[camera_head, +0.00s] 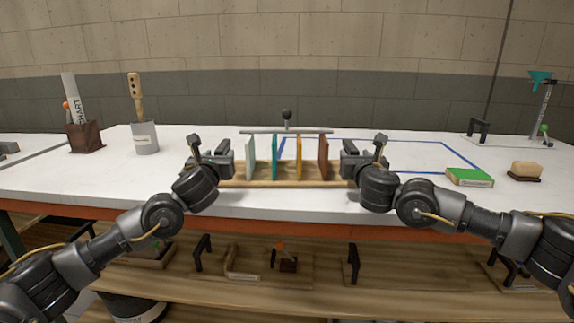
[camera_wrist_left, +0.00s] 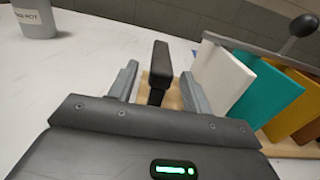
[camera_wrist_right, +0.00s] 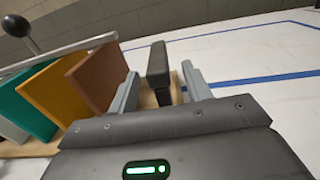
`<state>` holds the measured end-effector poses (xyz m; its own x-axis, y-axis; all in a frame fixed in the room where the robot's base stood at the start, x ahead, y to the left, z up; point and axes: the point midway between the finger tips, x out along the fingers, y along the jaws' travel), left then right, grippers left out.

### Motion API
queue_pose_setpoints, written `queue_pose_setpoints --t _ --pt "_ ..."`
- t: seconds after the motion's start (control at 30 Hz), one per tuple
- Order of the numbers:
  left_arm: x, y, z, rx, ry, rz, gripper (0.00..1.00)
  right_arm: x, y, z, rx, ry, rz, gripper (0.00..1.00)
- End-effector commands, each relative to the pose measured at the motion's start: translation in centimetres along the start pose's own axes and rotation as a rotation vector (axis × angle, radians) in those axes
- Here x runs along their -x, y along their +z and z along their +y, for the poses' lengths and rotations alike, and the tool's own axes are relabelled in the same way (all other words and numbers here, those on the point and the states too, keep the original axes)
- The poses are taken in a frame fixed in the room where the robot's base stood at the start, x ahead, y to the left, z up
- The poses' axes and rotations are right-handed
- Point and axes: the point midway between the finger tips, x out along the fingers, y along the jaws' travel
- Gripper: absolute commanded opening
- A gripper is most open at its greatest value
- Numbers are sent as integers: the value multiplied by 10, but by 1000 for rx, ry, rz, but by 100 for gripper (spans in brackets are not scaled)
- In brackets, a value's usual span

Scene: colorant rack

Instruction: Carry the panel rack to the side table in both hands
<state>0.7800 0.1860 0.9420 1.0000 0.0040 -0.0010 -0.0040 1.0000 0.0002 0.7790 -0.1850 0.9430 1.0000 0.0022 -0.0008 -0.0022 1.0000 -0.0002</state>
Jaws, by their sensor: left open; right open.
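The panel rack (camera_head: 270,184) stands on the white table with a wooden base and upright white, teal, yellow and brown panels. A grey bar with a black ball knob (camera_head: 286,115) shows just above the panels. My left gripper (camera_head: 224,158) is open at the rack's left end; in the left wrist view a black upright handle (camera_wrist_left: 160,65) stands between its fingers. My right gripper (camera_head: 349,160) is open at the right end, with the other black handle (camera_wrist_right: 158,65) between its fingers. I cannot tell whether the fingers touch the handles.
A blue tape outline (camera_head: 420,143) lies behind and right of the rack. A green block (camera_head: 470,178) and a tan block (camera_head: 525,169) sit at right. A grey pot (camera_head: 145,142) and a brown holder (camera_head: 85,138) stand at left. Another surface (camera_head: 22,146) shows at far left.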

Motion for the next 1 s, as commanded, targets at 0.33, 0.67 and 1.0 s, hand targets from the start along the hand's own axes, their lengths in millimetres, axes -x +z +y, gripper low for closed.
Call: queue_pose_setpoints --t 0.33,0.67,1.0 --pt "-41 0 0 0 1 0 49 -41 0 1 0 0 0 49" --pt "-45 0 1 0 0 0 49 -46 0 1 0 2 0 49" --pt "-45 0 1 0 1 0 14 -45 0 1 0 1 0 14"
